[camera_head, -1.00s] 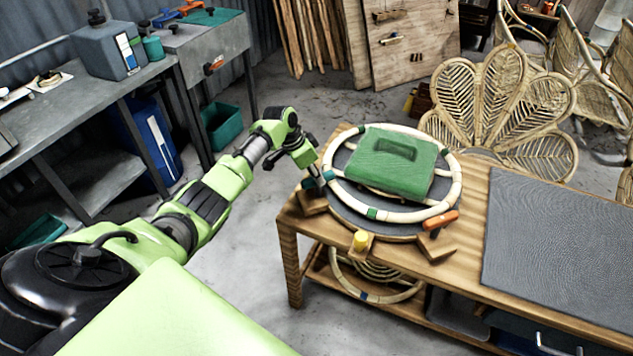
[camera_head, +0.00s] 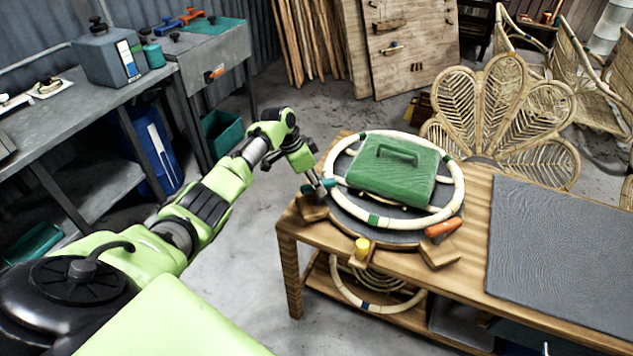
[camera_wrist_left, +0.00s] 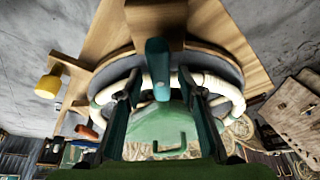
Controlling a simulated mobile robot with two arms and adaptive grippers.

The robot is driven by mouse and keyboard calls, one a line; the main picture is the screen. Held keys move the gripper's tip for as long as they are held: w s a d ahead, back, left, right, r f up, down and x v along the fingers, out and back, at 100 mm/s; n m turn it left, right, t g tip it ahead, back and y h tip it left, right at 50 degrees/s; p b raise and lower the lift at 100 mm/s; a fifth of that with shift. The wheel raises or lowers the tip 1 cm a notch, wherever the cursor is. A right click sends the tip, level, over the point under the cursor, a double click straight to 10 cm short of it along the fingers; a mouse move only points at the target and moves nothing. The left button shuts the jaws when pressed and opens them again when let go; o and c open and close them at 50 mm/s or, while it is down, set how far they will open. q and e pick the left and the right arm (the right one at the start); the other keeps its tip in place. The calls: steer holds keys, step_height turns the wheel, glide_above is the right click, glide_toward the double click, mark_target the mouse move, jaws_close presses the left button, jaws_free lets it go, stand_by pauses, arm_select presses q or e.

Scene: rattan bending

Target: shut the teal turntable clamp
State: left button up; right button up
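The teal turntable clamp (camera_head: 309,189) is at the left side of the round turntable (camera_head: 345,205), on the wooden bench. In the left wrist view its teal lever (camera_wrist_left: 157,62) stands between my two fingers, with a gap visible on both sides. My left gripper (camera_wrist_left: 160,85) is open, pointing at the clamp. In the head view my left gripper (camera_head: 319,186) reaches down at the clamp and partly hides it. A pale rattan ring (camera_head: 455,197) lies on the turntable around a green block with a handle (camera_head: 393,170). My right gripper is in neither view.
An orange clamp (camera_head: 443,224) sits at the turntable's right front. A yellow knob (camera_head: 362,247) is at the front. Wooden blocks (camera_head: 440,252) edge the turntable. A grey mat (camera_head: 565,260) covers the bench's right. A metal worktable (camera_head: 80,110) stands left; the floor between is clear.

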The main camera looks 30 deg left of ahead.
arm_select(q)
steer(key=v, duration=1.2)
stand_by(0.5)
